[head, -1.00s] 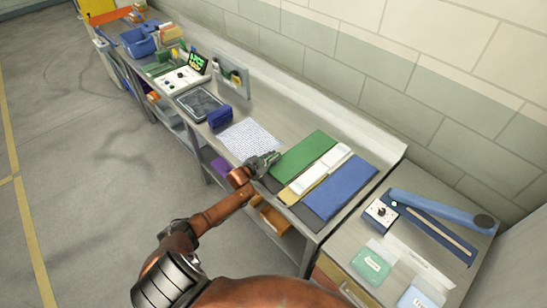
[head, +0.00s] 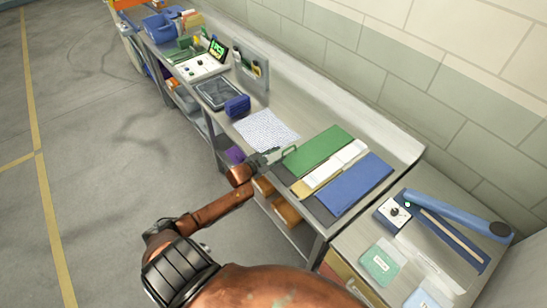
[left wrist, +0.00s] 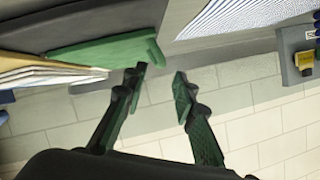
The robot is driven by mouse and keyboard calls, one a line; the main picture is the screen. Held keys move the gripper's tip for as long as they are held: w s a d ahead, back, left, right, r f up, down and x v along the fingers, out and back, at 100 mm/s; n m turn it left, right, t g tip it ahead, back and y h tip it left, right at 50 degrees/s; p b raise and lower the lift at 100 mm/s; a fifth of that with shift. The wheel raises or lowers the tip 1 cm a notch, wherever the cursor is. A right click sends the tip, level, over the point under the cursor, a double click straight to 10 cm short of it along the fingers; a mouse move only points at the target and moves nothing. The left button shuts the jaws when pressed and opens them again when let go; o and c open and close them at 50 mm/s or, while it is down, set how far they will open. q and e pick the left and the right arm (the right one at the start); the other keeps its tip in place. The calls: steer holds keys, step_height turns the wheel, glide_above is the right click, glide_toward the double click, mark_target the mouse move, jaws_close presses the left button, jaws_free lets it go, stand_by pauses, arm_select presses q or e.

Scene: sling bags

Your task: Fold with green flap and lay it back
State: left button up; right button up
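The sling bag lies spread on a dark mat (head: 322,215) on the bench, with a green flap (head: 320,149) on the far left side, a white and tan middle part (head: 331,168) and a blue flap (head: 356,184) on the right. The green flap lies outward, flat as far as I can see. My left gripper (head: 284,153) is beside the green flap's left edge. In the left wrist view, my left gripper (left wrist: 158,78) is open with nothing between its fingers, and the green flap (left wrist: 103,54) lies just beyond one fingertip. My right gripper is not in view.
A dotted white sheet (head: 266,131) lies left of the bag, with a blue box (head: 237,106) and a dark tray (head: 218,93) farther along. A sealer with a blue arm (head: 455,214) stands on the right bench, beside a green pouch (head: 379,264).

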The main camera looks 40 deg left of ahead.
arm_select(q)
steer(key=shift+v, duration=1.75)
